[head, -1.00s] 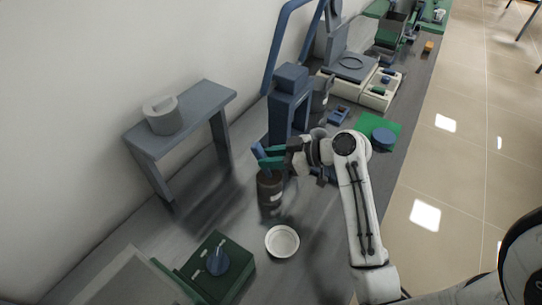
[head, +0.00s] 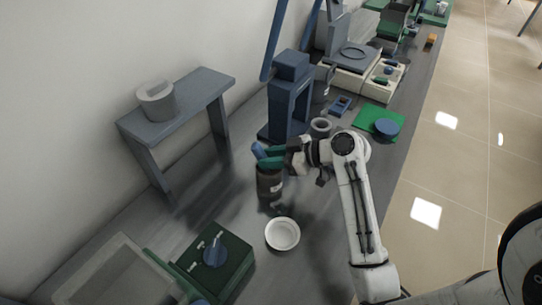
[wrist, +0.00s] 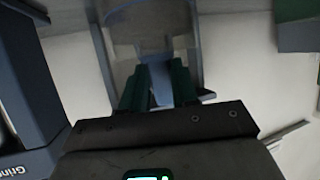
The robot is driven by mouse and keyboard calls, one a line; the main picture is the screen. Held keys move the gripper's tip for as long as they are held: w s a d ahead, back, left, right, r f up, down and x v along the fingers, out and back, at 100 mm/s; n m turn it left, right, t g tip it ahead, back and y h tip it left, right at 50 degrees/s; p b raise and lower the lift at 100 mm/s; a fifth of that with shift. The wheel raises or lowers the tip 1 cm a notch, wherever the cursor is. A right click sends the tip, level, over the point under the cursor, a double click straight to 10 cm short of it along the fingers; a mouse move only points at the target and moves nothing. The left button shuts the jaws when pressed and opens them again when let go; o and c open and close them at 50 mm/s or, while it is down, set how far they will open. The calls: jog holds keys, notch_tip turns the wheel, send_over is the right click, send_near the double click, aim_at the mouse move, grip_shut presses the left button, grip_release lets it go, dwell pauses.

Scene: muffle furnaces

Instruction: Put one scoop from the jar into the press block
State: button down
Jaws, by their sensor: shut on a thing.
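My gripper (head: 270,158) has green fingers and is shut on a blue scoop (head: 258,150). In the wrist view the scoop's blue handle (wrist: 161,84) lies between the green fingers. The dark brown jar (head: 268,184), with a pale label, stands on the bench right below the gripper.
A white dish (head: 282,233) and a green box with a blue knob (head: 216,258) are in front. The tall blue machine (head: 289,98) stands behind the jar. A grey stand (head: 190,95) is at left. A green mat (head: 368,118) lies at right.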

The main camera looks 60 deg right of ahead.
jog(key=f, duration=0.1)
jog(key=f+g, duration=0.1)
jog(key=shift+s+f, duration=0.3)
jog(key=shift+s, duration=0.1)
dwell(0.3)
jog(key=shift+h+p, duration=0.3)
jog(key=shift+w+g+p, duration=0.15)
jog(key=shift+g+p, duration=0.2)
jog(key=shift+g, duration=0.05)
jog(key=shift+w+a+r+g+h+p, duration=0.15)
jog(key=shift+w+r+g+p, duration=0.1)
jog(key=shift+r+g+p, duration=0.35)
jog(key=shift+w+r+g+h+p, duration=0.2)
jog(key=shift+w+r+p, duration=0.1)
jog(key=shift+p, duration=0.5)
jog(key=shift+w+a+r+g+h+p, duration=0.15)
jog(key=shift+w+r+g+p, duration=0.2)
jog(key=shift+p, duration=0.35)
jog(key=shift+r+g+p, duration=0.15)
jog(key=shift+g+p, duration=0.1)
jog(key=shift+p, duration=0.15)
jog(key=shift+w+r+g+h+p, duration=0.35)
jog(key=shift+g+p, duration=0.15)
jog(key=shift+p, duration=0.8)
jog(key=shift+w+a+r+g+p, duration=0.1)
jog(key=shift+w+a+g+p, duration=0.1)
jog(key=shift+g+p, duration=0.65)
